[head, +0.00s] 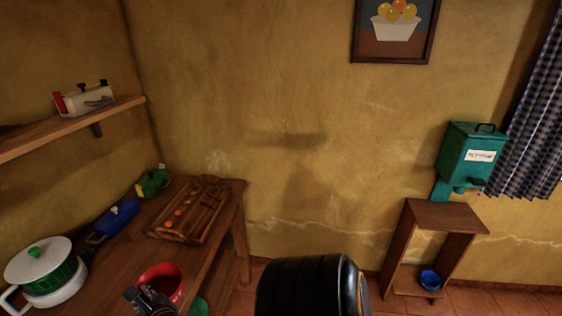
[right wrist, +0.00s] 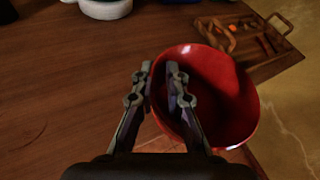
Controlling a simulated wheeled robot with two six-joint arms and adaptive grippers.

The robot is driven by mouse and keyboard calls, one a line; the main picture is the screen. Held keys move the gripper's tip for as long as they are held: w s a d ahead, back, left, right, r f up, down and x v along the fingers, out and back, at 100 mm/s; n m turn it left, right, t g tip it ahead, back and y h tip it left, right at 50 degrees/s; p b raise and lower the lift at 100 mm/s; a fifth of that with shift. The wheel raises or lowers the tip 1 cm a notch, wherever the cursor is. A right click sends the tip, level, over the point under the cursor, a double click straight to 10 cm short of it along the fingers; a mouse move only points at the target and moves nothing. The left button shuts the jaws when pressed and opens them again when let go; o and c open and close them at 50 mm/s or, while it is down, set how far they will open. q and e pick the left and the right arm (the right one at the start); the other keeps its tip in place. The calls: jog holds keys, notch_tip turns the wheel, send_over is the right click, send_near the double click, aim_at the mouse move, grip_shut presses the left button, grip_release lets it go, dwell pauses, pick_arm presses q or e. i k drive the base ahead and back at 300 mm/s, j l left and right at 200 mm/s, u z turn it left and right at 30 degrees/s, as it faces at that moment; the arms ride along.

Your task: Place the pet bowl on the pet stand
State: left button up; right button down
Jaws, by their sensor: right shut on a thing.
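The red bowl (head: 166,277) is at the bottom of the head view, over the front part of the wooden table. My right gripper (head: 146,300) is shut on the bowl's near rim. In the right wrist view, the fingers (right wrist: 159,75) pinch the left rim of the bowl (right wrist: 225,95), which is tilted and looks empty. I cannot tell whether its base touches the table. The wooden pet stand (head: 446,215) is against the wall at the right, with a flat top and an open space below. My left gripper is not in view.
A small blue bowl (head: 430,279) sits low inside the stand. A green dispenser (head: 470,156) hangs on the wall above it. A wooden tray (head: 188,208), a blue object (head: 117,215) and a white-green pot (head: 40,268) stand on the table (head: 222,250). Tiled floor separates table and stand.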

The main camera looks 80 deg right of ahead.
aim_at(447, 216)
jog(key=k+z, duration=0.2)
jog(key=z, duration=3.9)
jog(key=i+j, duration=0.2)
jog(key=j, duration=0.2)
jog(key=i+j, duration=0.15)
jog(key=j, duration=0.2)
jog(key=i+j, duration=0.2)
jog(key=j, duration=0.2)
jog(key=i+j, duration=0.15)
jog(key=j, duration=0.2)
jog(key=i+j+z, duration=0.1)
jog(key=j, duration=0.3)
jog(key=i+j, duration=1.2)
